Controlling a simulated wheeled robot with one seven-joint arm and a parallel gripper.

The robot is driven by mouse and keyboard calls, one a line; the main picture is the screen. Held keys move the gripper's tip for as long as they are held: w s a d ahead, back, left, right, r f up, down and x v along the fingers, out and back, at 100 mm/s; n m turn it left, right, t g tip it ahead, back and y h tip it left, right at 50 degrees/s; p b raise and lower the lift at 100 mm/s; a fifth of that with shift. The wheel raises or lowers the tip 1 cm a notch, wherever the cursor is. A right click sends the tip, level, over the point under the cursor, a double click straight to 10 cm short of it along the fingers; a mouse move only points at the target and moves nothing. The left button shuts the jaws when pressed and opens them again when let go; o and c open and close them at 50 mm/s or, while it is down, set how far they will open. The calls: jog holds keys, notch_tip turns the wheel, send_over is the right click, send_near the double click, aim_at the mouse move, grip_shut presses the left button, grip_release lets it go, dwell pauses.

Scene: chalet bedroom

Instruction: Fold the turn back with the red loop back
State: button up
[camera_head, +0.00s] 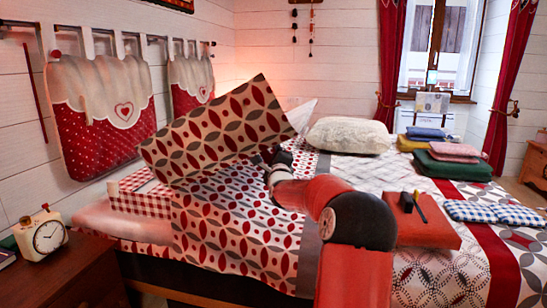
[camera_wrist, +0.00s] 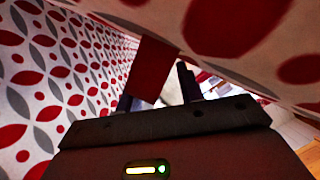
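The turn back (camera_head: 222,130), a panel with red and grey leaf shapes, stands raised and tilted over the bed. My gripper (camera_head: 277,160) is at its right lower side, small and partly hidden in the head view. In the wrist view a plain dark red strip (camera_wrist: 150,72), which looks like the red loop, hangs by the fingers of my gripper (camera_wrist: 155,95). The fingers are apart, with a pale gap between the strip and the right finger. The patterned cloth (camera_wrist: 240,30) fills the upper right close to the camera. Whether the strip touches the left finger is unclear.
The patterned duvet (camera_head: 240,225) lies flat under the panel. A checked pillow (camera_head: 140,200) is at the left. A red cushion (camera_head: 420,225) with dark items lies right of my arm. A clock (camera_head: 42,235) stands on the bedside table (camera_head: 70,275). Folded cloths (camera_head: 455,165) and a cream pillow (camera_head: 348,135) lie farther back.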

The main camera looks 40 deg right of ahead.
jog(key=shift+w+a, duration=0.1)
jog(key=shift+a, duration=0.15)
jog(key=shift+s+a+f, duration=0.1)
jog(key=shift+s, duration=0.1)
jog(key=b+v, duration=0.2)
jog(key=v, duration=0.5)
jog(key=shift+s, duration=0.25)
jog(key=b+v, duration=0.2)
jog(key=v, duration=0.6)
jog(key=shift+s, duration=0.4)
jog(key=shift+a+f, duration=0.15)
dwell(0.3)
jog(key=shift+c, duration=0.5)
